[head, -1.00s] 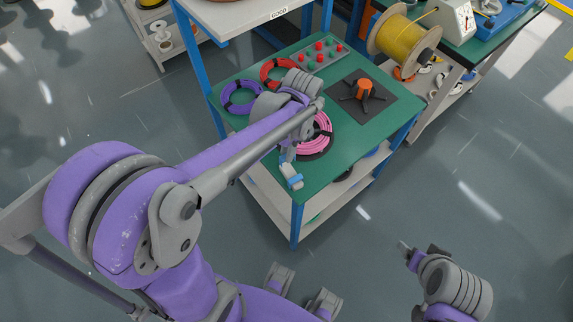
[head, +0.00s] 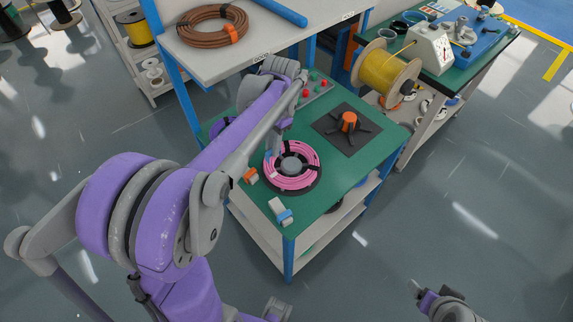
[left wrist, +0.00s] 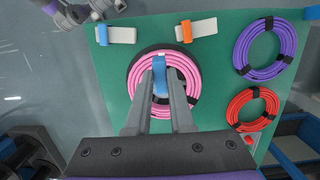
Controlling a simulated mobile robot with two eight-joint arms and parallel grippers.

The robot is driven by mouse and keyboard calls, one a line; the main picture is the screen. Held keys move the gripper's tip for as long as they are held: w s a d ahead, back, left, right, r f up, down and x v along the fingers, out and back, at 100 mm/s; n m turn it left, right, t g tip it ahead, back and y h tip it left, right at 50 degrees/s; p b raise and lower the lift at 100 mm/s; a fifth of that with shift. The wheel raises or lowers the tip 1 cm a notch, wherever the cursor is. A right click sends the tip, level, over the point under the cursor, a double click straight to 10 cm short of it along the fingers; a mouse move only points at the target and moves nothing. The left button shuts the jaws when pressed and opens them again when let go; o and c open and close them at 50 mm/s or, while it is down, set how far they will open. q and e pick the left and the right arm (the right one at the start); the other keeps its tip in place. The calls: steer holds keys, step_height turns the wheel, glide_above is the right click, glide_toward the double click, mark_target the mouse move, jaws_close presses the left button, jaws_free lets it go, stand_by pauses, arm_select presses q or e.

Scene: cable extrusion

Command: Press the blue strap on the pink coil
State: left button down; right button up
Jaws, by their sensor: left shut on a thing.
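The pink coil (head: 312,178) lies flat on a dark round base on the green table top. It also shows in the left wrist view (left wrist: 190,97), with black ties around it. My left gripper (head: 272,153) is over the coil's left side in the head view. In the left wrist view its fingers (left wrist: 160,78) are shut on the blue strap (left wrist: 161,68), at the coil's near-middle top part. Whether the strap touches the coil is hard to tell. My right gripper (head: 418,290) is at the bottom right, away from the table; its jaws are too small to read.
A white block with a blue band (head: 280,211) and one with an orange band (head: 250,176) lie at the table's front left. Purple (left wrist: 265,50) and red (left wrist: 253,109) coils lie beside the pink one. A black mat (head: 358,140) holds an orange-topped stand (head: 349,122).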

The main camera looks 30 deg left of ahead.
arm_select(q)
steer(key=b, duration=0.4)
glide_above(273, 174)
steer(key=f, duration=0.7)
steer(key=shift+w+a, duration=0.1)
steer(key=shift+w, duration=0.1)
steer(key=shift+f+b, duration=0.4)
steer(key=shift+b, duration=0.1)
arm_select(e)
step_height(273, 174, down, 6)
steer(key=s, duration=0.1)
steer(key=shift+s, duration=0.3)
arm_select(q)
steer(key=shift+f+b, duration=1)
steer(key=shift+f, duration=0.5)
arm_select(e)
steer(key=shift+s+f, duration=0.15)
steer(key=shift+f, duration=0.8)
arm_select(q)
steer(key=shift+f+b, duration=0.35)
steer(key=shift+f, duration=0.2)
arm_select(e)
steer(key=shift+f, duration=0.35)
arm_select(q)
steer(key=c, duration=0.7)
jaws_free()
